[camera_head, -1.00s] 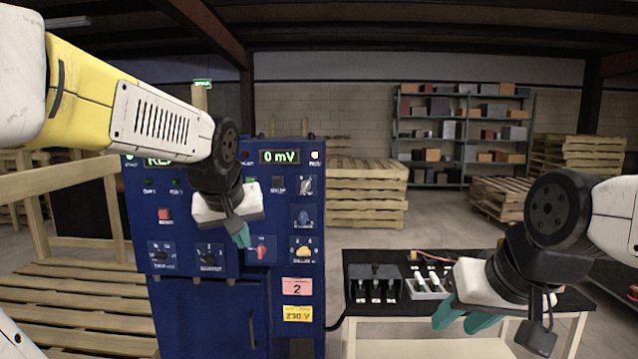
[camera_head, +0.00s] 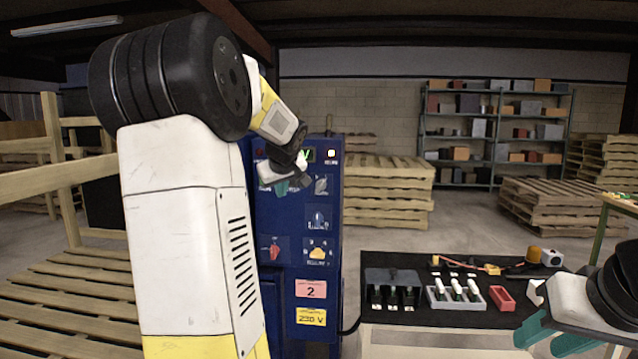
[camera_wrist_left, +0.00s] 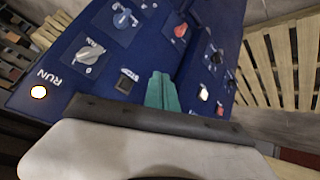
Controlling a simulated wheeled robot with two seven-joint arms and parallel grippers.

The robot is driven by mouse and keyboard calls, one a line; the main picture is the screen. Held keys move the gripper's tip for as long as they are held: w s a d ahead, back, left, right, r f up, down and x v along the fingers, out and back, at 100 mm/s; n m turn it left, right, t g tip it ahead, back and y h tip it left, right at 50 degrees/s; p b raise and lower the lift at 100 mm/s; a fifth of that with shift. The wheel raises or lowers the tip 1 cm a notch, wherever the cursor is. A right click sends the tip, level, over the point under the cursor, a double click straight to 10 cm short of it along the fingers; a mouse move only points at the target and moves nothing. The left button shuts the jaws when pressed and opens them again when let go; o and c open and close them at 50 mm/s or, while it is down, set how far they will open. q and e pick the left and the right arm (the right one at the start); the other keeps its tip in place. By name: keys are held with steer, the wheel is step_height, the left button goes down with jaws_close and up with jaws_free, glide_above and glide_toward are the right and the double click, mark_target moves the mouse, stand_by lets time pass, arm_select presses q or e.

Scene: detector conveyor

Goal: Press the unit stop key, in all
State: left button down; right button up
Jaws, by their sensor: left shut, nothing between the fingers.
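The blue control cabinet (camera_head: 330,262) stands left of centre in the head view, partly hidden by my left arm. My left gripper (camera_head: 293,187) is in front of its upper panel, with teal fingers shut and empty. In the left wrist view the fingertips (camera_wrist_left: 162,88) appear beside a small black key (camera_wrist_left: 127,80); I cannot tell whether they touch the panel. The key's label is too small to read, so I cannot say which is the unit stop key. A grey knob (camera_wrist_left: 88,57) is near that key. My right gripper (camera_head: 548,340) is open and empty at the lower right.
The panel also carries a blue knob (camera_head: 318,217), a red knob (camera_head: 275,248), a yellow knob (camera_head: 318,252) and a lit RUN lamp (camera_wrist_left: 38,92).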

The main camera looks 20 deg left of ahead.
mark_target(291, 181)
arm_select(q)
steer(key=shift+w, duration=0.1)
steer(key=w+a, duration=0.2)
steer(key=w, duration=0.6)
steer(key=shift+w, duration=0.15)
steer(key=shift+w, duration=0.1)
stand_by(1.9)
steer(key=shift+w+a, duration=0.15)
steer(key=shift+w, duration=0.15)
steer(key=shift+w+a, duration=0.1)
steer(key=shift+w, duration=0.4)
stand_by(0.7)
steer(key=shift+s, duration=0.1)
steer(key=shift+s+d, duration=0.25)
steer(key=shift+s, duration=0.55)
